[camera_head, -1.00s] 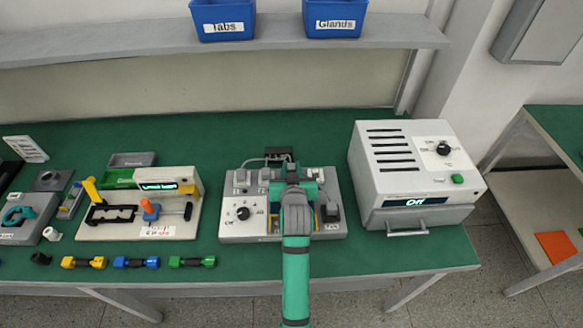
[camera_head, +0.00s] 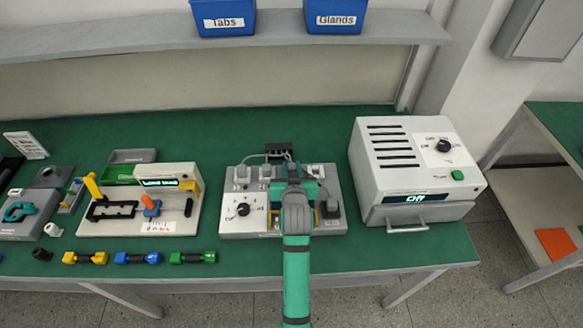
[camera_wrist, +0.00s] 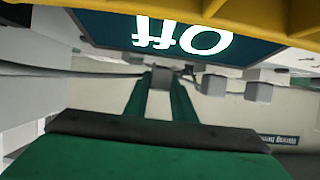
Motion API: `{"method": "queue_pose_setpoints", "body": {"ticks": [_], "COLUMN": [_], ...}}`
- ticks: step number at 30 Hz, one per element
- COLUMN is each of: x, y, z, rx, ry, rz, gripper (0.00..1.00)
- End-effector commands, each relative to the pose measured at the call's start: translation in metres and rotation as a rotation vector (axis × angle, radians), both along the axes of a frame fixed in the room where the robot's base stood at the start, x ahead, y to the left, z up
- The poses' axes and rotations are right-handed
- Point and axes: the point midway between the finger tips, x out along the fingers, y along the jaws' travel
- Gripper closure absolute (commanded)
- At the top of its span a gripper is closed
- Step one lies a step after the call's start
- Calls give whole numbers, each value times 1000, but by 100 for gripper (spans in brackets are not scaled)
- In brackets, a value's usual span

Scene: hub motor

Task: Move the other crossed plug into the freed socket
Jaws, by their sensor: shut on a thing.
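The grey socket panel (camera_head: 240,225) stands in the middle of the green bench in the head view, with a dial at its left. Small grey plugs (camera_head: 240,173) sit along its back row with cables running behind. A dark block (camera_head: 331,208) is at its right. My gripper (camera_head: 300,180) is over the panel's right half and covers part of it. In the wrist view my gripper (camera_wrist: 161,82) is shut on a small grey plug (camera_wrist: 160,103) between its green fingers. Other grey plugs (camera_wrist: 258,92) show to the right. I cannot tell whether the held plug is seated.
A grey oven-like unit (camera_head: 405,160) stands close to the panel's right. A test stand (camera_head: 140,200) is at the left, with several coloured connectors (camera_head: 135,258) in front. In the wrist view a dark display (camera_wrist: 185,42) with a yellow frame (camera_wrist: 240,15) is very near.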

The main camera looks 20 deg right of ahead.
Motion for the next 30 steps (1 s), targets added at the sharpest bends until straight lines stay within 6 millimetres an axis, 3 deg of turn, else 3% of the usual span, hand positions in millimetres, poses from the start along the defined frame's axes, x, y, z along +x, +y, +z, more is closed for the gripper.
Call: {"method": "queue_pose_setpoints", "body": {"ticks": [4, 5, 7, 8, 20, 30], "x": [0, 0, 0, 0, -7, -59], "y": [0, 0, 0, 0, 2, 17], "z": [0, 0, 0, 0, 3, 26], "rx": [0, 0, 0, 0, 0, -1], "ry": [0, 0, 0, 0, -1, -2], "rz": [0, 0, 0, 0, 0, 0], "gripper": [99, 75, 58, 55, 55, 55]}}
